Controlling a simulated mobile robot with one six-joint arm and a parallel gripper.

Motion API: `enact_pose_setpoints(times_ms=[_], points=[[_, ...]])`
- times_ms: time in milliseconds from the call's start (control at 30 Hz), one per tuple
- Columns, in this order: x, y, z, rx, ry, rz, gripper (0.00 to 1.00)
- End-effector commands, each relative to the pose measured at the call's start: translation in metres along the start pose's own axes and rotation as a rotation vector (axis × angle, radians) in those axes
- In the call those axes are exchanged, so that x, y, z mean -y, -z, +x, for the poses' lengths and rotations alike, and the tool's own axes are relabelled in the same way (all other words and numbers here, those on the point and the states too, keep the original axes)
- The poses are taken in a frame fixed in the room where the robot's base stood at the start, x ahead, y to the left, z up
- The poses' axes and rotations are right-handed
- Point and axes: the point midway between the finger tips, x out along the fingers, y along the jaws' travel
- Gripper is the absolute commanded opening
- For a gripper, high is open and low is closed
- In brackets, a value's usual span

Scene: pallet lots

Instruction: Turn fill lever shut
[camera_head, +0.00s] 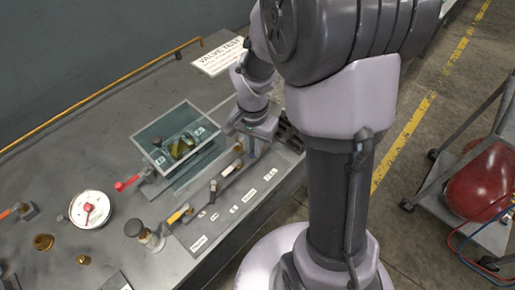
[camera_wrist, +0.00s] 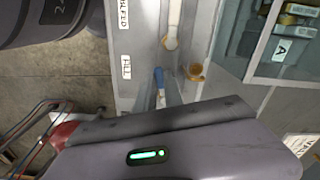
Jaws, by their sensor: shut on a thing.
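The fill lever (camera_wrist: 159,77) has a blue handle and shows in the wrist view beside the FILL label (camera_wrist: 127,67). My gripper (camera_wrist: 165,97) is shut on the blue handle; its own housing hides most of the lever. In the head view my gripper (camera_head: 254,146) is down at the right end of the row of levers on the bench. The fill lever is largely hidden there, so its exact angle cannot be told.
A white-handled lever (camera_wrist: 173,28) stands close by, near a brass fitting (camera_wrist: 197,72). A clear water tank (camera_head: 150,141) with brass parts sits left of my gripper. A red-handled valve (camera_head: 127,184), yellow lever (camera_head: 180,213) and gauge (camera_head: 91,209) are further left.

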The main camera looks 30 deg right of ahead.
Motion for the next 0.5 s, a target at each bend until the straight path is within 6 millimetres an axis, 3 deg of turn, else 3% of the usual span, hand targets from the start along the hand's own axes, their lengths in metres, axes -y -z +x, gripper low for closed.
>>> enact_pose_setpoints(times_ms=[500], points=[[0.0112, 0.0016, -0.0001, -0.001, 0.001, 0.274, 0.0]])
